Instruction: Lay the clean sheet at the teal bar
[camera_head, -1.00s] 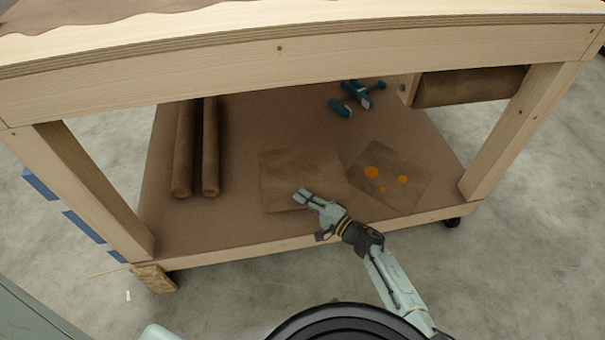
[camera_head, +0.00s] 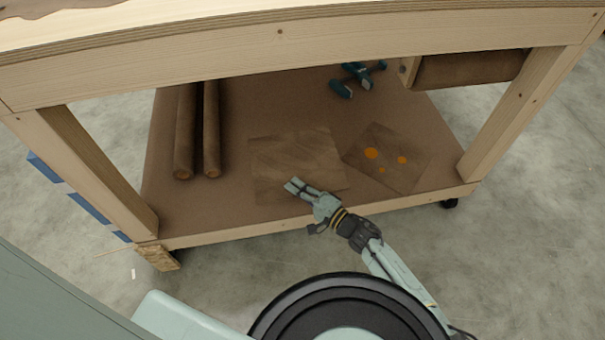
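The clean sheet (camera_head: 310,150) is a plain brown square above or on the lower shelf, in the middle. My gripper (camera_head: 292,187) is at its near edge. The fingers look closed on the sheet, though the grip itself is small in view. A second brown sheet (camera_head: 400,178) with orange spots lies on the shelf just right of it. Teal pieces lie near the shelf's back: a short teal bar-like piece (camera_head: 341,89) and a teal tool (camera_head: 359,75) with a crossing part. They are apart from the clean sheet.
Two long brown rolls (camera_head: 184,135) (camera_head: 211,135) lie on the left of the brown-covered shelf (camera_head: 210,215). The bench top's front beam (camera_head: 280,65) hangs over the shelf, with legs at both sides. Another brown roll (camera_head: 470,70) is mounted at the upper right.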

